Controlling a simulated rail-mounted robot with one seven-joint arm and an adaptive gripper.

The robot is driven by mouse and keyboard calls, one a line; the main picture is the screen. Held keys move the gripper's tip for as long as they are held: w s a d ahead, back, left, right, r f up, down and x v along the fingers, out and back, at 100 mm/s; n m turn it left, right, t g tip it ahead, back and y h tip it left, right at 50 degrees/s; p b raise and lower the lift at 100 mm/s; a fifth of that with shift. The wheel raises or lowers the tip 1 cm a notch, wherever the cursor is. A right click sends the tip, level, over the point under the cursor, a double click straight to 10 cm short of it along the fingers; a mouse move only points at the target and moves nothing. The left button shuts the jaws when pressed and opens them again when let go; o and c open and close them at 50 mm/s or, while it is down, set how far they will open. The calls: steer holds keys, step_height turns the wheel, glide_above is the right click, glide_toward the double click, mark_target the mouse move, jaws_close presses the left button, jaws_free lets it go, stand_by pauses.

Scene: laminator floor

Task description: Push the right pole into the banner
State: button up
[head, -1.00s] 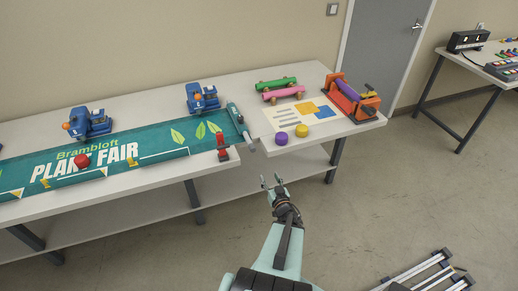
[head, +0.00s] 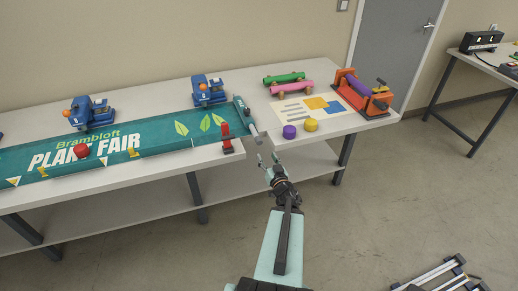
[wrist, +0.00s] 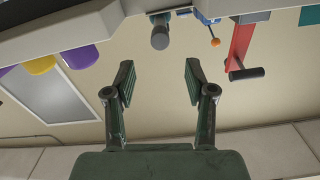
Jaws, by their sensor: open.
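The teal banner (head: 160,137) lies along the table, reading "Brambloft PLANT FAIR". The right pole (head: 244,113) lies at its right end, running front to back. Its grey front end sticks out near the table's front edge; how deep it sits in the banner I cannot tell. In the wrist view the pole's round grey end (wrist: 160,38) shows just beyond my fingertips, between them. My gripper (head: 267,160) is open and empty, off the table's front edge, in front of the pole and slightly right of it. It also shows in the wrist view (wrist: 159,82).
A red clamp (head: 227,138) stands at the front edge, just left of the pole. Purple (head: 289,131) and yellow (head: 311,125) discs sit to the right. Blue devices (head: 208,91) stand behind the banner. An orange device (head: 365,98) is at the right end.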

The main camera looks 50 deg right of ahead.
mark_target(260, 144)
steer(key=p+x, duration=0.1)
steer(key=x, duration=0.9)
steer(key=shift+w+d, duration=0.2)
steer(key=shift+w, duration=0.05)
jaws_close()
